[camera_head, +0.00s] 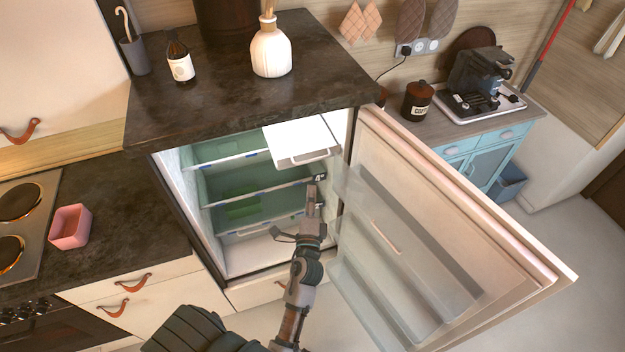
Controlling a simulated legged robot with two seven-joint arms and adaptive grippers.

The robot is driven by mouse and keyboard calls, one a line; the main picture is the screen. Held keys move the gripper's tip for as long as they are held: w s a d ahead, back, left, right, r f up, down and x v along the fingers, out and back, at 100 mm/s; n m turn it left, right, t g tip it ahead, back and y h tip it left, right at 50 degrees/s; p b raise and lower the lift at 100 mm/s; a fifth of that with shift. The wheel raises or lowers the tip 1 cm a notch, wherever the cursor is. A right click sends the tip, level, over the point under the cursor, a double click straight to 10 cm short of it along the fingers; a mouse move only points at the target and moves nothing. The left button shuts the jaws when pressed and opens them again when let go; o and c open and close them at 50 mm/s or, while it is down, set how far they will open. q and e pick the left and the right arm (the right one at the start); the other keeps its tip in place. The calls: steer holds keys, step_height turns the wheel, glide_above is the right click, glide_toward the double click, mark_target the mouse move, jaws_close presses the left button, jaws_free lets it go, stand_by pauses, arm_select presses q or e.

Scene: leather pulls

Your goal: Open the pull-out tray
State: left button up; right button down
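The fridge (218,262) stands open under the dark counter. A white compartment (300,136) with a front handle sits at the top right; I cannot tell which of these the task means. My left gripper (318,182) is at the right end of the middle tray's front edge. Whether it touches the tray, and whether its fingers are open or shut, is unclear. My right gripper is not in view.
The fridge door (450,240), with clear shelves, stands wide open to the right of my arm. White drawers (140,300) with leather pulls flank the fridge at left. A bottle (180,62) and a white vase (271,52) stand on the countertop above.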

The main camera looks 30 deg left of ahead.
arm_select(q)
steer(key=shift+d+v, duration=0.25)
steer(key=shift+v, duration=1.2)
steer(key=shift+w+a, duration=0.2)
